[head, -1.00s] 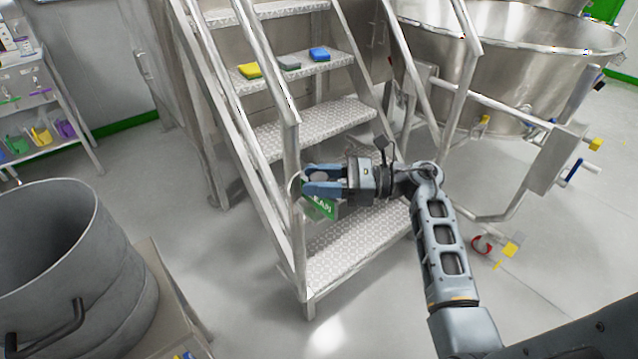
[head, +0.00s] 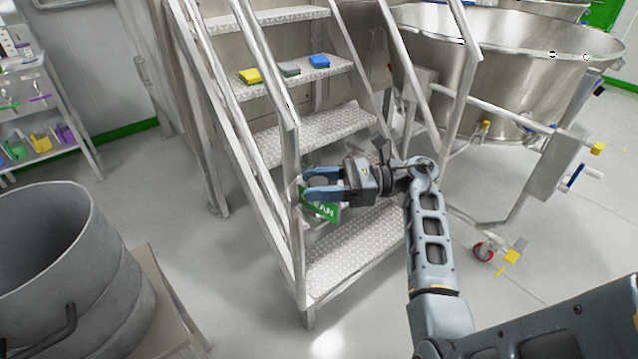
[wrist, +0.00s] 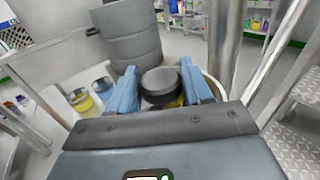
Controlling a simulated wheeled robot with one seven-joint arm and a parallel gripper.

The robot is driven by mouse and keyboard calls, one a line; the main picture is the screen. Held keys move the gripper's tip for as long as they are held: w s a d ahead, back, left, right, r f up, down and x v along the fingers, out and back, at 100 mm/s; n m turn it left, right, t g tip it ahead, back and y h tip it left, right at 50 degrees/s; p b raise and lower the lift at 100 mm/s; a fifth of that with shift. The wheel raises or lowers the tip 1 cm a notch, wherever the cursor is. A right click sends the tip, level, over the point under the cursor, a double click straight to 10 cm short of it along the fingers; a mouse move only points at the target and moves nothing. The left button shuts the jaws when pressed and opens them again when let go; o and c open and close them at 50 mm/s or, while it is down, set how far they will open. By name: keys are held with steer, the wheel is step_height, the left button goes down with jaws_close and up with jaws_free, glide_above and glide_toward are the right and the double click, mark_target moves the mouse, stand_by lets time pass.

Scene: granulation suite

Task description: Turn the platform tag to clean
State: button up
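The green platform tag (head: 325,212) hangs by the near handrail post of the steel steps. Its face shows white letters reading "EAN", with its left part hidden. My gripper (head: 312,187) is at the same post, just above the tag in the picture, with its two blue fingers apart and pointing left. In the wrist view my fingers (wrist: 168,92) are spread, and a dark round object shows between them; I cannot tell whether they touch it. The tag is not clearly visible in the wrist view.
The steel steps (head: 345,245) rise behind my gripper, with a yellow, a grey and a blue block on an upper tread. A grey drum (head: 65,265) stands at lower left. A large steel vessel (head: 510,70) stands at right. Floor between drum and steps is clear.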

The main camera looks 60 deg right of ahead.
steer(key=o, duration=0.3)
steer(key=b+v, duration=0.1)
steer(key=v, duration=0.7)
stand_by(0.4)
